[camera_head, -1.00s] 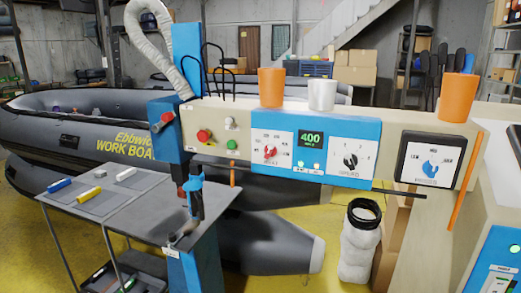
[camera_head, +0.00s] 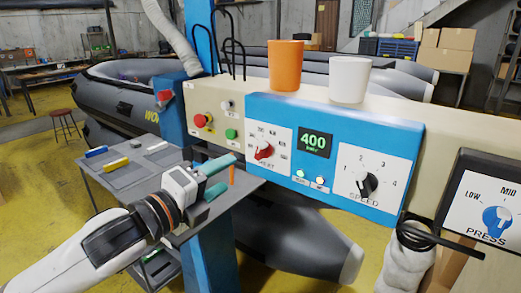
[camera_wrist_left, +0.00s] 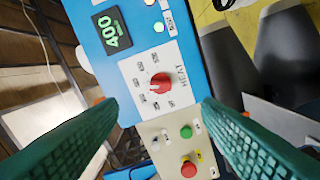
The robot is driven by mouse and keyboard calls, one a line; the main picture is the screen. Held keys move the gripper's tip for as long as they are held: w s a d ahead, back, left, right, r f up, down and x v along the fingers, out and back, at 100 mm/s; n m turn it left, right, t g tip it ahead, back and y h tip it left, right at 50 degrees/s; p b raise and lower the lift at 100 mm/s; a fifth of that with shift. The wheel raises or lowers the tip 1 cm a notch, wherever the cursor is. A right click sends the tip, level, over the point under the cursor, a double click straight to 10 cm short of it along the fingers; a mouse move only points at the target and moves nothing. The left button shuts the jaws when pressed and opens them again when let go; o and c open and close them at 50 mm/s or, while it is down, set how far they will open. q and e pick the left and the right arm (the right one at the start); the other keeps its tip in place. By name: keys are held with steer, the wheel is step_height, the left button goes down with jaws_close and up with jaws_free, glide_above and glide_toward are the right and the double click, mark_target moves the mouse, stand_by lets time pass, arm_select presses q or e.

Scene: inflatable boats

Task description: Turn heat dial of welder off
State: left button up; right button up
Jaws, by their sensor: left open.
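The red heat dial (camera_head: 264,150) sits on a white plate at the left of the blue welder panel (camera_head: 410,138), beside a green display (camera_head: 315,143) reading 400. In the left wrist view the heat dial (camera_wrist_left: 160,83) shows between the fingers, ahead of them. My left gripper (camera_head: 217,178) is open and empty, in front of and to the lower left of the dial, apart from it. Its green fingers (camera_wrist_left: 160,140) spread wide in the wrist view. The dial's exact setting is too small to read. My right gripper is not in view.
A black speed dial (camera_head: 368,186) and a blue press dial (camera_head: 496,219) lie to the right. Red (camera_head: 200,120) and green (camera_head: 231,134) buttons lie left of the heat dial. Orange (camera_head: 285,66) and white (camera_head: 349,80) cups stand on top. A grey table (camera_head: 122,183) stands behind my left arm.

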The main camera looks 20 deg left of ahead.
mark_target(258, 153)
arm_select(q)
steer(key=p+x, duration=0.3)
steer(key=x, duration=0.8)
steer(key=shift+w, duration=0.25)
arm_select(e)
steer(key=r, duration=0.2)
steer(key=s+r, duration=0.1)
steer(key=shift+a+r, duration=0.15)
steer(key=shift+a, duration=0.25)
arm_select(q)
steer(key=c, duration=1)
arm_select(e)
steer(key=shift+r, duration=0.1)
